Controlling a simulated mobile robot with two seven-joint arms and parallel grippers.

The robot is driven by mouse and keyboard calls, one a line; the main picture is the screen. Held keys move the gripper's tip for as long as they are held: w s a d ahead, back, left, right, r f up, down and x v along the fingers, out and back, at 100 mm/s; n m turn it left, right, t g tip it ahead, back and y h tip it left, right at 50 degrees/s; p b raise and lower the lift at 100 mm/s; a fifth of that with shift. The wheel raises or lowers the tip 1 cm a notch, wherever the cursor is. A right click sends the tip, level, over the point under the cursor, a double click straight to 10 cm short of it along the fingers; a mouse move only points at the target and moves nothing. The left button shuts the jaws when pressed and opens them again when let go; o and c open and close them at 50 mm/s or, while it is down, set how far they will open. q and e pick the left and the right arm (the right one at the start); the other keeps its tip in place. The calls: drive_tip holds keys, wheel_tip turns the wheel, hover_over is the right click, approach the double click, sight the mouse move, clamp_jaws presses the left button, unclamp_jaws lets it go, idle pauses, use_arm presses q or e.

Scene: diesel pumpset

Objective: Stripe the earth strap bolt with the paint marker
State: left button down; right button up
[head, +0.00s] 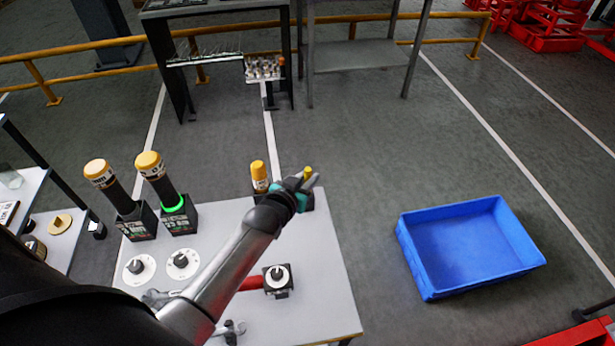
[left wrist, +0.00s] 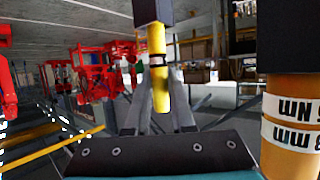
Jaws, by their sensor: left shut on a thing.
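My left gripper (head: 308,178) is over the far edge of the grey table, shut on a slim yellow paint marker (head: 308,171). In the left wrist view, which looks upside down, the marker (left wrist: 160,88) is between the two fingers of the left gripper (left wrist: 158,105). Its other end meets a black block (left wrist: 153,12), which looks like its holder; I cannot tell whether the marker is still seated in it. I cannot make out the earth strap bolt in either view. My right gripper is not in view.
A thicker yellow-capped cylinder (head: 258,172) stands close left of the gripper. Two taller yellow-capped ones (head: 150,163) stand further left. White discs with black knobs (head: 183,263), a black block with a dial (head: 278,280) and a wrench (head: 231,328) lie nearer. A blue tray (head: 470,245) is right.

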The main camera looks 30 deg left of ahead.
use_arm(q)
drive_tip(key=shift+p, duration=0.45)
idle(0.3)
drive_tip(key=shift+f+b, duration=0.9)
drive_tip(key=shift+f, duration=0.2)
idle(0.5)
drive_tip(key=c, duration=0.7)
unclamp_jaws()
drive_tip(key=p+v, duration=0.3)
drive_tip(key=v, duration=1.2)
drive_tip(key=shift+s+d+r, duration=0.1)
drive_tip(key=shift+r, duration=0.05)
